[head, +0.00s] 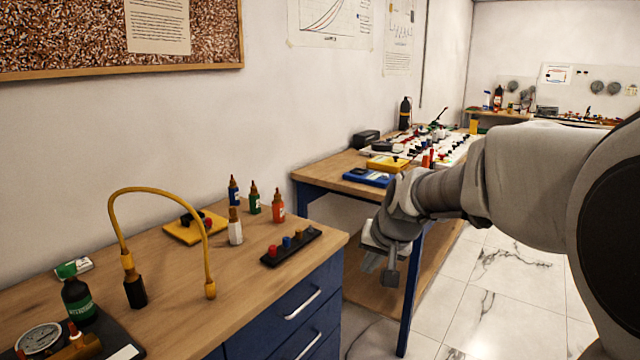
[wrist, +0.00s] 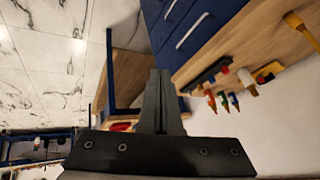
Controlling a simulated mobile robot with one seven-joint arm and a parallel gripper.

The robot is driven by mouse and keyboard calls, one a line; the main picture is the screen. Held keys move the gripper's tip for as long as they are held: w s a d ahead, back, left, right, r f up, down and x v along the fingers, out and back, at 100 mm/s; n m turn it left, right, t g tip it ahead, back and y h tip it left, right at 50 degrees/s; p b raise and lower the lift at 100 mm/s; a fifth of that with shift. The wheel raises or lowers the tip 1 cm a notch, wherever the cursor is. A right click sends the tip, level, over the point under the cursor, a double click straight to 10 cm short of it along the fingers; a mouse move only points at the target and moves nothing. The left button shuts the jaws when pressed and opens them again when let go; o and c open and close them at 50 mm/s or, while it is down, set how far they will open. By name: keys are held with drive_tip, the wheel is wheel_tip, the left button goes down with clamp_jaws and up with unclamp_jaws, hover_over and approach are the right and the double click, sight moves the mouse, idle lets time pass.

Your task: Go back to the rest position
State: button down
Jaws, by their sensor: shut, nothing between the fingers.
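My gripper (head: 381,265) shows in the head view, right of the near workbench (head: 232,318), in the gap before the farther bench. It hangs clear of both and touches nothing that I can see. In the wrist view the two fingers of my gripper (wrist: 160,75) are together with nothing between them. My arm reaches in from the right side of the head view.
The near bench carries a yellow hose (head: 158,192), a black rack (head: 290,246), several small bottles (head: 254,200) and a pressure gauge (head: 40,338). The farther bench (head: 338,170) holds blue and yellow boxes. Marble floor (head: 500,300) on the right is free.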

drive_tip(key=s+d+r+n+h, duration=0.1)
drive_tip(key=s+d, duration=0.1)
drive_tip(key=s, duration=1.2)
drive_tip(key=s+d+r+n+h, duration=0.1)
drive_tip(key=s+d+n, duration=0.15)
drive_tip(key=s, duration=1.05)
wheel_tip(320, 180, up, 14)
drive_tip(key=p, duration=1.4)
drive_tip(key=shift+s+m+g, duration=0.15)
drive_tip(key=shift+m+g, duration=0.25)
drive_tip(key=shift+m, duration=0.05)
drive_tip(key=shift+f, duration=0.1)
